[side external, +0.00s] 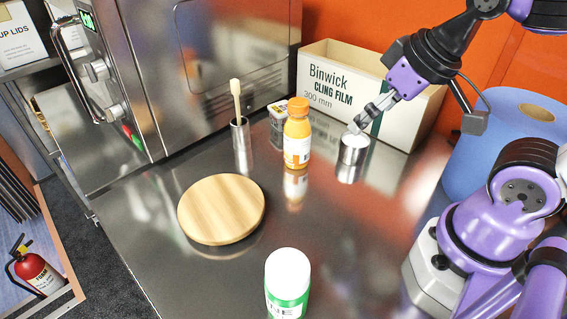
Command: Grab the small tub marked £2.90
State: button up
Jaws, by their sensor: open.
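No £2.90 marking is readable in the side external view. A small round silver tub (353,156) with a white top stands upright on the steel counter, right of the orange bottle and in front of the cling film box. I cannot tell whether the white is a lid or its contents. My gripper (358,126) reaches down from the upper right, its fingertips at the tub's far upper edge. It is open and holds nothing. I cannot tell whether the fingertips touch the tub.
An orange bottle (297,137) stands left of the tub, with a small box (277,126) behind it. A narrow metal cup (241,140) holds a wooden-handled tool. A cling film box (335,80), round wooden board (221,209), green-white bottle (288,285) and blue roll (500,130) surround clear counter.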

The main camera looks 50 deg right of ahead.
jog(key=m+h, duration=0.1)
jog(key=m, duration=0.1)
send_near(284, 108)
jog(key=x, duration=0.2)
jog(key=shift+t, duration=0.4)
jog(key=x, duration=0.5)
jog(key=shift+w+r, duration=0.1)
jog(key=shift+r, duration=0.05)
jog(key=x, duration=0.6)
jog(key=shift+s, duration=0.35)
jog(key=c, duration=1.2)
jog(key=shift+c, duration=0.2)
